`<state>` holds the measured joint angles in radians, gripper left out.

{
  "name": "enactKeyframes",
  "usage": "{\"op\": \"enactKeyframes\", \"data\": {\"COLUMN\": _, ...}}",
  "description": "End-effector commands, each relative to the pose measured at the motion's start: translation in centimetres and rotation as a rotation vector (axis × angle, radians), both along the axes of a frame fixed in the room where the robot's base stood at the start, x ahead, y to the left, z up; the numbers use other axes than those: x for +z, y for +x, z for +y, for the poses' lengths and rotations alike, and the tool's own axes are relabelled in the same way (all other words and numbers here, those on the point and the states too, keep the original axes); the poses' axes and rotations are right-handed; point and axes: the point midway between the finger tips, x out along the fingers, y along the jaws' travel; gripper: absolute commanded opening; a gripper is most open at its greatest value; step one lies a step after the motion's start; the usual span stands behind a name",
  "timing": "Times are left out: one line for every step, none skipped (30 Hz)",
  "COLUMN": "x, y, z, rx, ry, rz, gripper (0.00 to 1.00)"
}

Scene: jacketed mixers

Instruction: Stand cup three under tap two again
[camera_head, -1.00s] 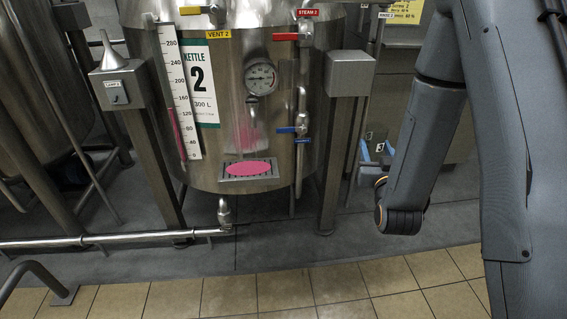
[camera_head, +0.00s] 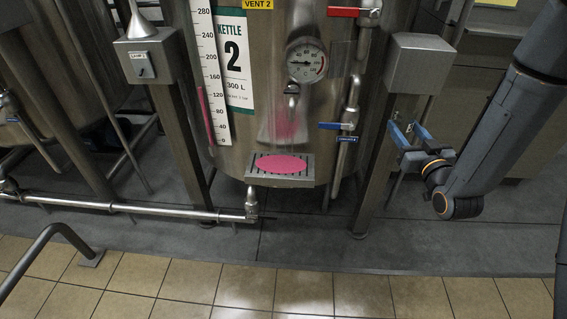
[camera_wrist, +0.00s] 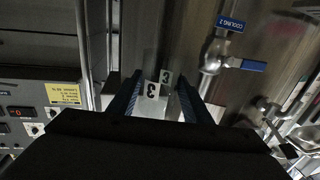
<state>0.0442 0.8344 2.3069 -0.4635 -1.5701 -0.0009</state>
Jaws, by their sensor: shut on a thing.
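Cup three (camera_wrist: 153,90) is clear, with black-on-white "3" labels, and sits between the blue fingers of my gripper (camera_wrist: 160,98) in the wrist view. My gripper is shut on it. In the head view my gripper (camera_head: 411,138) is right of kettle two, by the right-hand post; the clear cup is hard to make out there. Tap two (camera_head: 291,90) is a small spout below the round gauge on kettle two. Under it is the slotted drip tray (camera_head: 252,172), with a pink puddle (camera_head: 283,163) on it. No cup shows on the tray.
The post with a grey box (camera_head: 417,58) stands between my gripper and the tap. A blue-handled valve (camera_head: 335,126) sticks out right of the tap. A low pipe (camera_head: 120,207) runs at lower left. A bent rail (camera_head: 45,245) stands on the tiles.

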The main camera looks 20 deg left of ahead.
Motion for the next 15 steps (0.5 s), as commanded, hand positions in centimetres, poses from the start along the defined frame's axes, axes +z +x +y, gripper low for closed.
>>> {"op": "enactKeyframes", "data": {"x": -0.7, "y": -0.1, "z": 1.6, "rx": 0.084, "ry": 0.000, "rz": 0.000, "gripper": 0.17}}
{"op": "enactKeyframes", "data": {"x": -1.0, "y": -0.3, "z": 2.5, "rx": 0.137, "ry": 0.000, "rz": 0.001, "gripper": 0.17}}
{"op": "enactKeyframes", "data": {"x": -1.3, "y": -0.7, "z": 3.7, "rx": 0.207, "ry": -0.001, "rz": 0.000, "gripper": 0.17}}
{"op": "enactKeyframes", "data": {"x": -1.6, "y": -1.0, "z": 4.5, "rx": 0.258, "ry": -0.001, "rz": 0.000, "gripper": 0.17}}
{"op": "enactKeyframes", "data": {"x": -1.9, "y": -1.4, "z": 5.2, "rx": 0.309, "ry": -0.001, "rz": -0.001, "gripper": 0.17}}
{"op": "enactKeyframes", "data": {"x": -2.4, "y": -2.1, "z": 6.2, "rx": 0.379, "ry": 0.000, "rz": 0.001, "gripper": 0.17}}
{"op": "enactKeyframes", "data": {"x": -2.7, "y": -2.6, "z": 6.8, "rx": 0.430, "ry": 0.000, "rz": 0.001, "gripper": 0.17}}
{"op": "enactKeyframes", "data": {"x": -3.0, "y": -3.2, "z": 7.4, "rx": 0.481, "ry": -0.001, "rz": 0.000, "gripper": 0.17}}
{"op": "enactKeyframes", "data": {"x": -3.5, "y": -4.0, "z": 8.0, "rx": 0.548, "ry": -0.001, "rz": 0.001, "gripper": 0.17}}
{"op": "enactKeyframes", "data": {"x": -3.9, "y": -4.6, "z": 8.4, "rx": 0.595, "ry": 0.000, "rz": 0.002, "gripper": 0.17}}
{"op": "enactKeyframes", "data": {"x": -4.3, "y": -5.3, "z": 8.8, "rx": 0.642, "ry": 0.000, "rz": 0.002, "gripper": 0.17}}
{"op": "enactKeyframes", "data": {"x": -4.7, "y": -6.1, "z": 9.1, "rx": 0.701, "ry": 0.000, "rz": 0.001, "gripper": 0.17}}
{"op": "enactKeyframes", "data": {"x": -5.1, "y": -6.8, "z": 9.4, "rx": 0.743, "ry": 0.000, "rz": 0.002, "gripper": 0.17}}
{"op": "enactKeyframes", "data": {"x": -5.4, "y": -7.3, "z": 9.5, "rx": 0.781, "ry": 0.000, "rz": 0.001, "gripper": 0.17}}
{"op": "enactKeyframes", "data": {"x": -5.8, "y": -8.1, "z": 9.6, "rx": 0.828, "ry": 0.000, "rz": 0.002, "gripper": 0.17}}
